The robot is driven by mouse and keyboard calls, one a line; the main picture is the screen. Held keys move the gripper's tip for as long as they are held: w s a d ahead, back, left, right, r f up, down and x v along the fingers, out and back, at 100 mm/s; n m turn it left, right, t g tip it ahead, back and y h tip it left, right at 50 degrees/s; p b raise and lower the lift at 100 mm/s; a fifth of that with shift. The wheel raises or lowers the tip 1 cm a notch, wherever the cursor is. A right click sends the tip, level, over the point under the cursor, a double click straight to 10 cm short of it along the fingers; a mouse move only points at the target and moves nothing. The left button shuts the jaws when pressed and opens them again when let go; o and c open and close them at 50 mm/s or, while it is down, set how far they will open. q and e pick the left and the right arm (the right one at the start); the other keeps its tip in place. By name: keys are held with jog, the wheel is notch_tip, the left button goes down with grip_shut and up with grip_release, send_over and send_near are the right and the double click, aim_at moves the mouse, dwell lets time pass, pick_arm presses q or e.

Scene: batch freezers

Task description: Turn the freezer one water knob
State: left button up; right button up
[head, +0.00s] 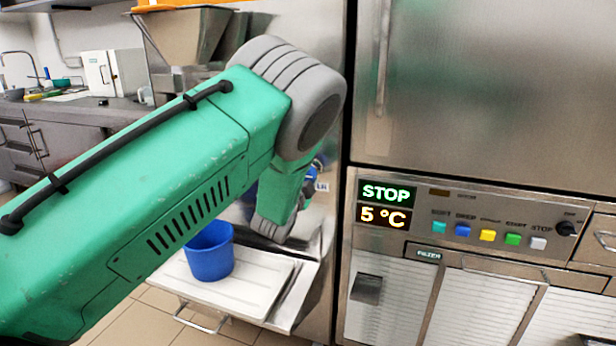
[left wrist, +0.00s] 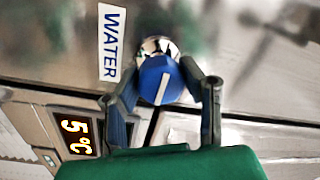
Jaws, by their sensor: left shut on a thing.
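The water knob (left wrist: 160,80) is blue with a white line across its face and a shiny metal base. It shows in the left wrist view beside a white label reading WATER (left wrist: 111,42). My left gripper (left wrist: 168,90) has its two dark fingers on either side of the knob, shut on it. In the head view my green left arm covers most of the gripper and knob. Only a small blue bit and the end of the label (head: 322,186) show past the arm. My right gripper is in neither view.
A blue bucket (head: 209,252) stands on a white fold-out tray (head: 255,292) below my arm. To the right, a freezer panel has a display (head: 386,204) reading STOP and 5 °C, with several coloured buttons. A counter with a sink is at the far left.

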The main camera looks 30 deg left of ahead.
pick_arm(q)
jog(key=shift+s+f, duration=0.1)
jog(key=shift+f, duration=0.3)
jog(key=o, duration=1.2)
jog(key=shift+c, duration=0.2)
jog(key=shift+r, duration=0.15)
jog(key=shift+r, duration=0.1)
jog(key=v, duration=1.2)
